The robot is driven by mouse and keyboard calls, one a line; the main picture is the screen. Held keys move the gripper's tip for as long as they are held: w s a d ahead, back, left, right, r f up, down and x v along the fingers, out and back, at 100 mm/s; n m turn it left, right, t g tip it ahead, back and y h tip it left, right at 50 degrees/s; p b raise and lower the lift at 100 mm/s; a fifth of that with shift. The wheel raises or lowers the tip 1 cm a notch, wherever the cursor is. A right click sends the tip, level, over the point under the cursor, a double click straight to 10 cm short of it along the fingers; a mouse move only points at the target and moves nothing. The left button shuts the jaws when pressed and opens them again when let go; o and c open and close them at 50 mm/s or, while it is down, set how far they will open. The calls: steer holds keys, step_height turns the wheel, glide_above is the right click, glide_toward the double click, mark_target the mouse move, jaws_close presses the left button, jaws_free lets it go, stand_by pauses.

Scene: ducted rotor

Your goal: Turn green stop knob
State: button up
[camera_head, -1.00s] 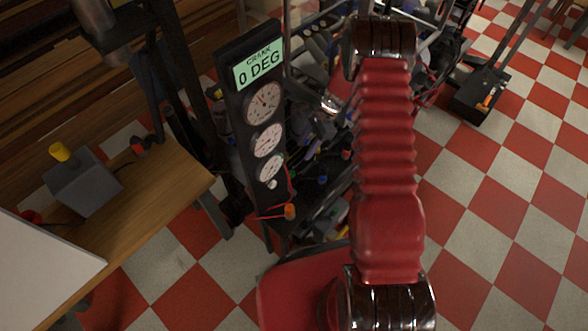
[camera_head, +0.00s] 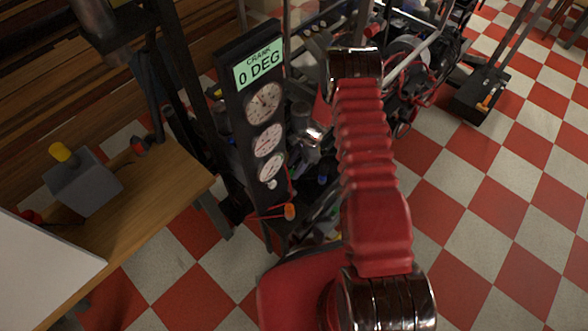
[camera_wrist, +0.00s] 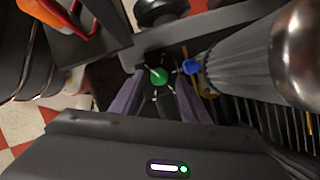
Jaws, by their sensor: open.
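A small round green knob (camera_wrist: 158,76) shows near the upper middle of the wrist view, with a pale pin or line by it. My gripper (camera_wrist: 160,85) is open, its two dark purplish fingers reaching up the wrist view on either side of the knob. I cannot tell the depth between the fingertips and the knob, and no contact is clear. In the head view my red arm hides the gripper, and I cannot make out the green knob there.
In the wrist view, a grey cylinder (camera_wrist: 240,62) with a blue tip lies close on the right, and a dark bar crosses above the knob. In the head view, a dark gauge panel (camera_head: 264,115) reads "CRANK 0 DEG". A wooden bench (camera_head: 150,200) stands left; checkered floor is open at right.

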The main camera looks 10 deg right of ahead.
steer(key=shift+x, duration=0.9)
steer(key=shift+c, duration=0.7)
steer(key=shift+w, duration=0.1)
steer(key=c, duration=0.9)
steer(key=shift+d, duration=0.15)
steer(key=shift+r, duration=0.1)
